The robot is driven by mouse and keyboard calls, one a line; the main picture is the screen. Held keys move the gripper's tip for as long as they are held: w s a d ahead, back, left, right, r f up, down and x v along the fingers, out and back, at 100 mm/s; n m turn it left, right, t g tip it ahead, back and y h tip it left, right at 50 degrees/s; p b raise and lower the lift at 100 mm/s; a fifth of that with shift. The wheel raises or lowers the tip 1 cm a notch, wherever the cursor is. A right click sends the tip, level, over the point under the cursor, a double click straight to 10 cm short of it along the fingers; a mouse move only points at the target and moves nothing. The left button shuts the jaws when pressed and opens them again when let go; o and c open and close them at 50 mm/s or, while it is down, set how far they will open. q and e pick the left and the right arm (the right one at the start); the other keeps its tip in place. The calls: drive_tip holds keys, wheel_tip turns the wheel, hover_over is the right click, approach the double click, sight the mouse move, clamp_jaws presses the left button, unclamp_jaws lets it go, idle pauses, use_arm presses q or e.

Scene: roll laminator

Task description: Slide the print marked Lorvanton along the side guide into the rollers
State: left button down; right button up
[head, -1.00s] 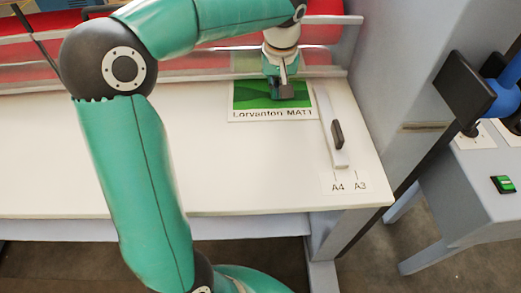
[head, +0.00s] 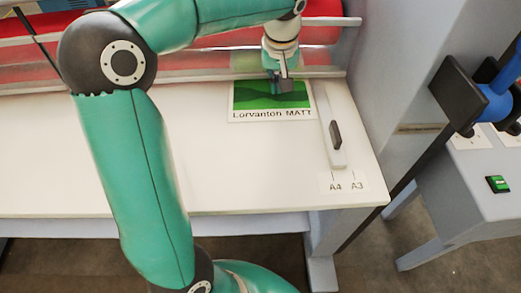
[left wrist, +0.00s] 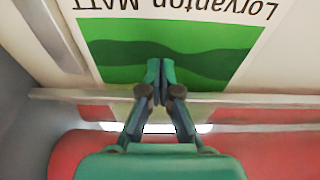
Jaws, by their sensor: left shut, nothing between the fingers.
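The print marked Lorvanton MATT (head: 270,115) lies flat on the white feed table, with a green picture above its black lettering. Its far edge is close to the clear bar in front of the rollers. The side guide (head: 329,110), a pale bar with a black handle, runs close along the print's right edge; I cannot tell if they touch. The red rollers (head: 318,33) lie behind the bar. My left gripper (head: 281,88) is shut and empty over the print's green far part; contact is unclear. The left wrist view shows its closed tips (left wrist: 161,75) over the green. My right gripper is not in view.
A40-like size labels A4 and A3 (head: 345,187) mark the table near the guide's front end. A grey side panel (head: 400,75) rises to the right. A black pad on a blue arm (head: 458,95) and a green switch (head: 498,184) are further right. The table's left is bare.

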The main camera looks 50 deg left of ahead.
use_arm(q)
drive_tip(key=shift+r, duration=0.15)
wheel_tip(320, 180, up, 5)
drive_tip(key=p, duration=0.4)
drive_tip(key=shift+s, duration=0.1)
idle(0.3)
